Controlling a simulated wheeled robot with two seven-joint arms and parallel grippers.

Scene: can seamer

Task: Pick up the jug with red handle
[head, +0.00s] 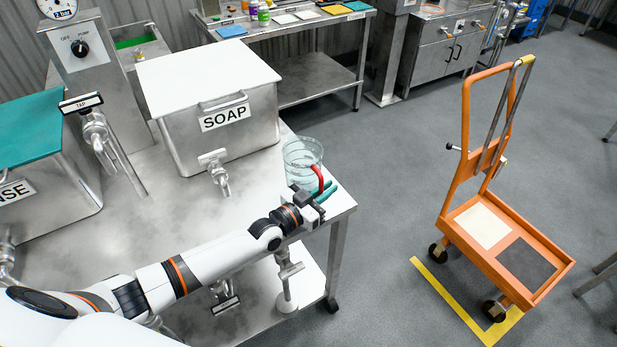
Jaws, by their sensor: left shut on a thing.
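The clear jug (303,160) with a red handle (318,180) stands at the right corner of the steel table (265,185). My left gripper (318,193) is at the jug's handle, on the near side, and is shut on it. The gripper's fingers partly cover the lower handle and the jug's base, so I cannot tell whether the jug touches the table. The jug looks about upright. My right gripper is not in view.
A steel box labelled SOAP (215,110) with a tap stands left of the jug. A teal-lidded tank (30,150) is further left. An orange trolley (490,200) stands on the floor at right, with clear floor between it and the table.

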